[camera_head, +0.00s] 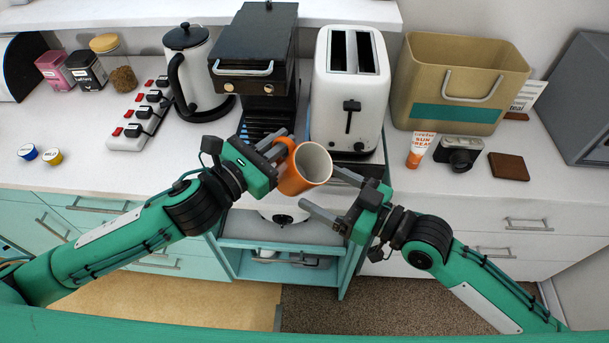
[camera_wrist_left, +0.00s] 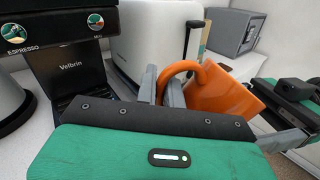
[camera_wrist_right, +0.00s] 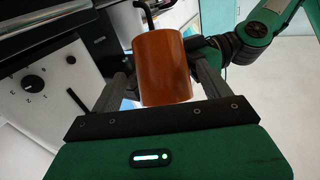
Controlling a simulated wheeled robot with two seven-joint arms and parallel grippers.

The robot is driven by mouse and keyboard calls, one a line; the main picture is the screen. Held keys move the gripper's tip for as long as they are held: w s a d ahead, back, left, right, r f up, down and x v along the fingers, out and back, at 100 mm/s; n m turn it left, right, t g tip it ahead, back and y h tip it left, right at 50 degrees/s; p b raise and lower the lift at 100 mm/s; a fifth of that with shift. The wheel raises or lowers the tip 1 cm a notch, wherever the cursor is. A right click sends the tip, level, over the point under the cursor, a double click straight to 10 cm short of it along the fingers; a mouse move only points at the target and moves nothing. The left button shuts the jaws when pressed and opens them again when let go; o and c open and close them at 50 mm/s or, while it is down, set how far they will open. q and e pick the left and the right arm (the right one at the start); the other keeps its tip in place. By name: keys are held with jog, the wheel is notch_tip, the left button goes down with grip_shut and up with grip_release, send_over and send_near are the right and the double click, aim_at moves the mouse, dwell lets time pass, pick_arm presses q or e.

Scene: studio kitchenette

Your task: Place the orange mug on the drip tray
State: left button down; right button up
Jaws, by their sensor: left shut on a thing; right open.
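The orange mug (camera_head: 312,163) is in the air in front of the counter, tilted, with its open mouth showing in the head view. My left gripper (camera_head: 280,155) is shut on its handle, which shows between the fingers in the left wrist view (camera_wrist_left: 181,70). My right gripper (camera_head: 325,192) is open just right of the mug. In the right wrist view the mug body (camera_wrist_right: 161,70) appears between the spread fingers; I cannot tell whether they touch it. The black slatted drip tray (camera_head: 265,123) lies at the base of the coffee machine (camera_head: 255,50), partly hidden by my left gripper.
A white toaster (camera_head: 345,110) stands right of the coffee machine, and a kettle (camera_head: 190,75) stands left. A power strip (camera_head: 140,120), tan bin (camera_head: 455,80), sunscreen tube (camera_head: 419,150), camera (camera_head: 459,152) and brown coaster (camera_head: 508,166) are on the counter.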

aim_at(308, 166)
jog(key=shift+x, duration=2.6)
jog(key=c, duration=0.7)
pick_arm(q)
jog(key=c, duration=1.9)
grip_release()
pick_arm(e)
jog(key=shift+c, duration=1.2)
pick_arm(q)
jog(key=o, duration=0.5)
jog(key=shift+c, duration=0.2)
jog(key=shift+s, duration=0.1)
jog(key=shift+d, duration=0.1)
